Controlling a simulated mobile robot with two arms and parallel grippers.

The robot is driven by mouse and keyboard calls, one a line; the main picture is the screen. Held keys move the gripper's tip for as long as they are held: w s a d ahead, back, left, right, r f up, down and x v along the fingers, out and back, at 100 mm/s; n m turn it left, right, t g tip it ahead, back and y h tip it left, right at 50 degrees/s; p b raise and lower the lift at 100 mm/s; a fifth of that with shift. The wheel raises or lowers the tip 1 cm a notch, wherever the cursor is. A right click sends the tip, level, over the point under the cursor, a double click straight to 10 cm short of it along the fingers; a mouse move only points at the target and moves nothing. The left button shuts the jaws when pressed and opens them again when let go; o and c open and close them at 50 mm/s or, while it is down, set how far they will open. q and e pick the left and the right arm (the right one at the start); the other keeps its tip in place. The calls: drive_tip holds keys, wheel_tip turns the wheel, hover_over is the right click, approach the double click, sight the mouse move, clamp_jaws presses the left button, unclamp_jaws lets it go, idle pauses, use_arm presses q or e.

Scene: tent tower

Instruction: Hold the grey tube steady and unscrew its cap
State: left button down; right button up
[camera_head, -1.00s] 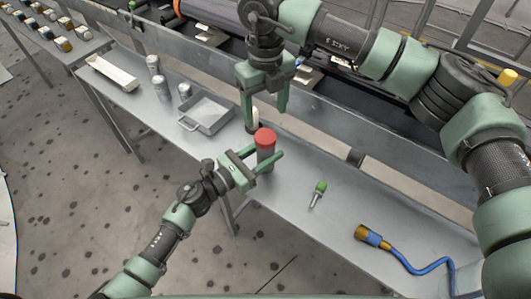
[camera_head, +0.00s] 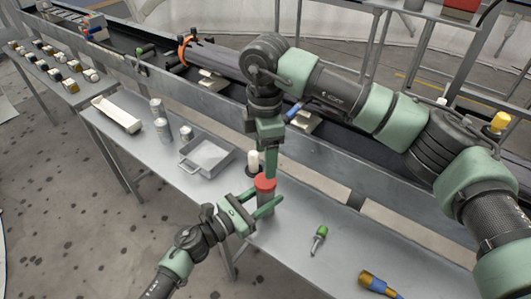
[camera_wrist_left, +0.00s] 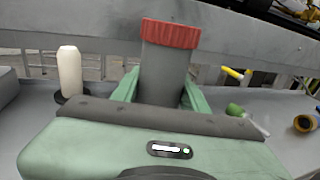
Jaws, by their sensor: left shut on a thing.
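The grey tube (camera_head: 266,201) stands upright near the front edge of the metal table with a ribbed red cap (camera_head: 265,184) on top. In the left wrist view the tube (camera_wrist_left: 165,75) and cap (camera_wrist_left: 171,33) show clearly. My left gripper (camera_head: 266,208) is shut on the tube's body, below the cap, with one finger on each side. My right gripper (camera_head: 271,174) points down just above the cap. Its fingers overlap in the head view, so their gap is hidden. The left wrist view shows no fingers around the cap.
A white bottle (camera_head: 253,160) stands close behind the tube. A grey tray (camera_head: 207,156) and several light cans (camera_head: 163,130) are to the left. A green-topped screwdriver-like tool (camera_head: 319,240) and a blue-banded brass fitting (camera_head: 376,283) lie to the right. A conveyor (camera_head: 224,101) runs behind.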

drive_tip(key=shift+f+m, duration=0.25)
drive_tip(key=shift+m, duration=0.25)
wheel_tip(320, 180, down, 8)
drive_tip(key=shift+r, duration=0.25)
drive_tip(key=shift+c, duration=0.4)
